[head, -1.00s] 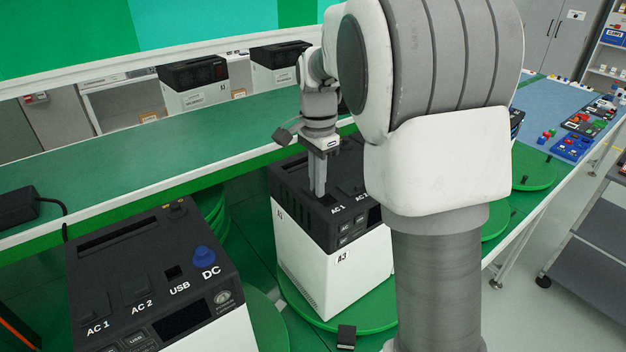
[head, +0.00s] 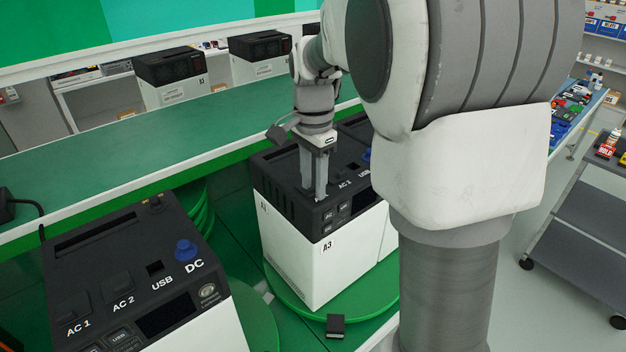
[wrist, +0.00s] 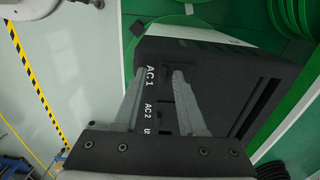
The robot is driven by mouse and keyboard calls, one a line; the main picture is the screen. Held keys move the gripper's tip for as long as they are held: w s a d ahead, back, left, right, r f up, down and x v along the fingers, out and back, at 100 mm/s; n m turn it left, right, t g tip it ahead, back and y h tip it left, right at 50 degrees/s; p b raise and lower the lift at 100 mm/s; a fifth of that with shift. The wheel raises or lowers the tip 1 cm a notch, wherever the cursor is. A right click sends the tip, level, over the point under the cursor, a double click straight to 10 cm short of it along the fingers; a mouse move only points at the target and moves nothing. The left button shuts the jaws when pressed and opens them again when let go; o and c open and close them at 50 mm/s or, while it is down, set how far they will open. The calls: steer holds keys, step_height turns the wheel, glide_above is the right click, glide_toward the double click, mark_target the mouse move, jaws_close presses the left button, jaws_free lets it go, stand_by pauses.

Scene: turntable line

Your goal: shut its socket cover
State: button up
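The power station marked A3 (head: 322,262) has a white body and a black top, and stands on a green turntable. My gripper (head: 314,192) points down at the near end of its top, at the AC 1 place. In the wrist view my gripper (wrist: 160,74) has its two fingers apart, with the AC 1 label between them. Nothing shows held. A dark raised piece (wrist: 193,72) lies by the right fingertip, perhaps the AC 1 cover; its angle is unclear. The fingers partly hide this area. AC 2 and USB labels lie farther along the top.
Another station (head: 130,270) with AC 1, AC 2, USB and a blue DC knob stands at the left front. A green bench (head: 130,135) runs behind, and a grey cart (head: 580,215) stands right.

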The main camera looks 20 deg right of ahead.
step_height(320, 180, up, 17)
steer(key=shift+r+p, duration=0.2)
steer(key=shift+p, duration=0.1)
stand_by(0.3)
steer(key=s+f+n+t, duration=0.2)
steer(key=s+f+n, duration=0.2)
steer(key=s, duration=0.3)
steer(key=s+a+f+n+t, duration=0.1)
steer(key=s+f+n, duration=0.3)
steer(key=s+n, duration=0.1)
steer(key=s+a+f+n+t, duration=0.1)
steer(key=s+f+n, duration=0.3)
steer(key=s, duration=0.4)
steer(key=shift+s+n+t+b, duration=0.3)
steer(key=shift+s+t+b, duration=0.05)
steer(key=shift+t, duration=0.45)
steer(key=shift+a, duration=0.25)
